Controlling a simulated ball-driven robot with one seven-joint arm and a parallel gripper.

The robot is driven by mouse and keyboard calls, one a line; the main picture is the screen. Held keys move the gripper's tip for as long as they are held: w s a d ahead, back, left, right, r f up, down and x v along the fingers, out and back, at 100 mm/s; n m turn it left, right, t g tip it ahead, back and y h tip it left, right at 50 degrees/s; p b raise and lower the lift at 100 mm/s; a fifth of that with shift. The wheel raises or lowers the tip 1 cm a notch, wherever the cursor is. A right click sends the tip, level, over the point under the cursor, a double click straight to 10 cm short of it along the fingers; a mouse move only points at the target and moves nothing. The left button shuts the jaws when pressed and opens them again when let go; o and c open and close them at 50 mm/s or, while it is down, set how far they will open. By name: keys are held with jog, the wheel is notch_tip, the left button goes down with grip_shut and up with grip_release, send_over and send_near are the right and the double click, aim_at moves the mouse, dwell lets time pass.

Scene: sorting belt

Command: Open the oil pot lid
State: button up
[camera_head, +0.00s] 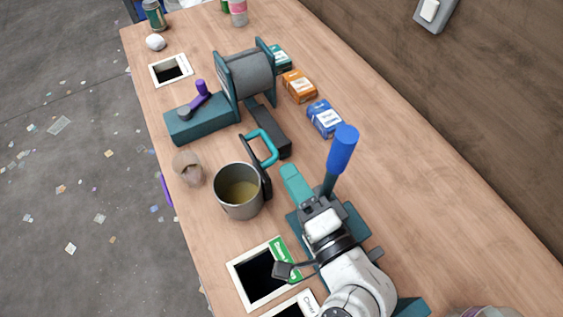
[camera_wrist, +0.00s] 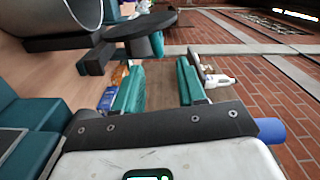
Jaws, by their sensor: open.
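The oil pot (camera_head: 226,206) is a round grey metal pot with yellowish liquid visible inside. Its dark lid (camera_head: 266,184) appears to stand raised at the pot's right side, off the mouth, with a teal handle (camera_head: 264,147) beyond it. In the wrist view, the pot (camera_wrist: 65,40) is at the upper left, and a dark disc that looks like the lid (camera_wrist: 135,28) is beside it. My gripper (camera_wrist: 160,84) is open, with nothing between its teal fingers. In the head view, it is right of the pot and apart from it; one finger is mostly hidden.
A blue-handled lever (camera_head: 342,150) rises close to my gripper's right. A teal stand with a grey drum (camera_head: 248,74), a purple-handled teal box (camera_head: 200,122) and small cartons (camera_head: 324,118) lie beyond. Square openings (camera_head: 258,278) are in front.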

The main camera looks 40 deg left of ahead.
jog(key=shift+v, duration=1.15)
